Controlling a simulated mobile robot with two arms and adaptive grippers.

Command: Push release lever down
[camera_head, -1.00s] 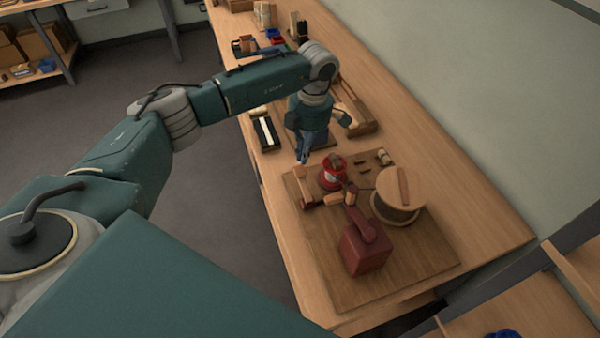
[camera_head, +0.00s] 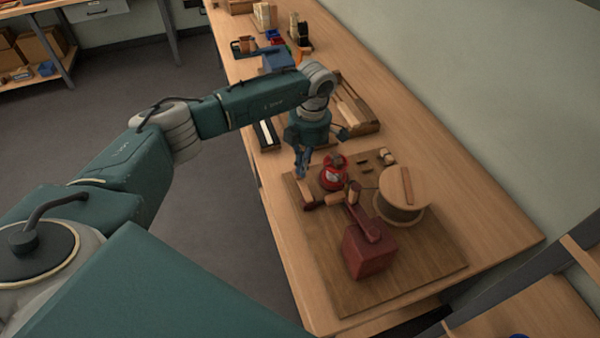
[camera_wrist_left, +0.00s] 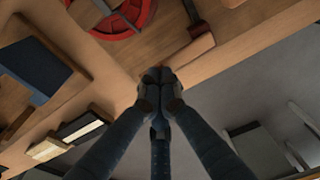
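My left gripper (camera_head: 300,176) points down at the left edge of a wooden board (camera_head: 350,296). In the left wrist view its fingers (camera_wrist_left: 158,76) meet at the tips, with nothing visible between them. A wooden lever with a dark red end (camera_head: 306,191), which looks like the release lever, stands just below the fingertips in the head view. It also shows in the left wrist view (camera_wrist_left: 193,40), a little above and right of the tips. I cannot tell whether they touch. A red round part (camera_head: 333,174) is right of the gripper. My right gripper is out of view.
The board also bears a dark red box with an arm (camera_head: 367,254) and a wooden spool (camera_head: 404,213). A wooden tray (camera_head: 357,109) and a dark case with a white strip (camera_head: 266,134) lie behind. Bare tabletop runs along the right.

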